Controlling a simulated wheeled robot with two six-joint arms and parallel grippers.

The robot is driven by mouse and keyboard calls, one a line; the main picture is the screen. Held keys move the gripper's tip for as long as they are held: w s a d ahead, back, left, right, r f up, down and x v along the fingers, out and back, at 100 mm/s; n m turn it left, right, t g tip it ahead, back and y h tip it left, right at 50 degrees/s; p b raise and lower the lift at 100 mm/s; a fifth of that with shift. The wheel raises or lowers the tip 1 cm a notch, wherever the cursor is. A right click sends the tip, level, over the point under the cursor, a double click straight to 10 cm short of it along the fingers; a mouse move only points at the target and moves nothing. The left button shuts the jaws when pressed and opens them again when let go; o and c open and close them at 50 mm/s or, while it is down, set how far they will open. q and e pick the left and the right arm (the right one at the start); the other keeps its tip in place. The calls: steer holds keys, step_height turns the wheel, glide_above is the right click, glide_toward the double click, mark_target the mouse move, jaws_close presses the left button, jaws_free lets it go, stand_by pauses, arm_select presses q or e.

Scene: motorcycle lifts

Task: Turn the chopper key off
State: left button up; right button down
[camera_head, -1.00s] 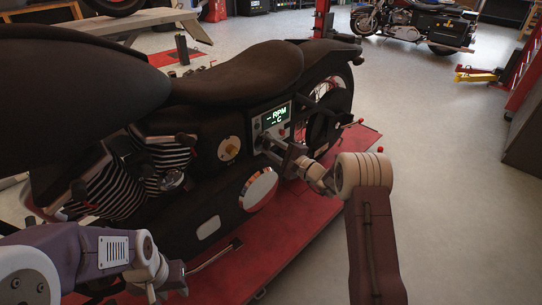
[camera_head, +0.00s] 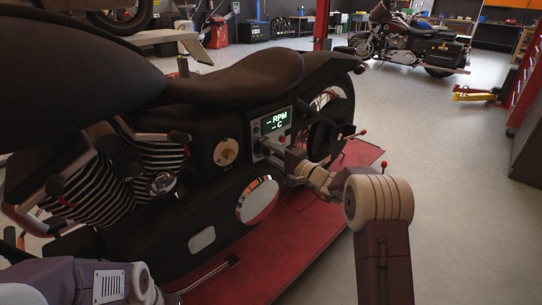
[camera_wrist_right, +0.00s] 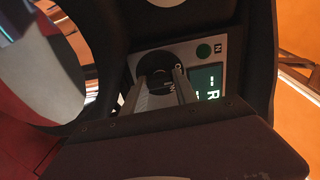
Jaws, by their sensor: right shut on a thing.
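The chopper (camera_head: 225,90) is a black motorcycle standing on a red lift. Its side panel (camera_head: 257,128) has a lit display (camera_head: 277,121) with green letters reading RPM and C. My right gripper (camera_head: 268,146) reaches this panel, just below and left of the display. In the right wrist view the gripper (camera_wrist_right: 162,88) has its two fingers at a round black key switch (camera_wrist_right: 168,58), shut on the key there. The key itself is mostly hidden between the fingers, so its angle is unclear. My left arm shows at the bottom left; its fingers are out of frame.
A brass-coloured knob (camera_head: 228,152) and a round chrome cover (camera_head: 257,199) are on the chopper's side near my right arm. The red lift platform (camera_head: 300,222) lies below. Another motorcycle (camera_head: 410,42) stands at the back right. The grey floor to the right is open.

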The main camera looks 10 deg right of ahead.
steer(key=shift+f, duration=0.1)
steer(key=c, duration=1)
jaws_free()
steer(key=shift+o, duration=0.2)
steer(key=shift+s, duration=0.1)
steer(key=p+v, duration=0.3)
steer(key=v, duration=0.6)
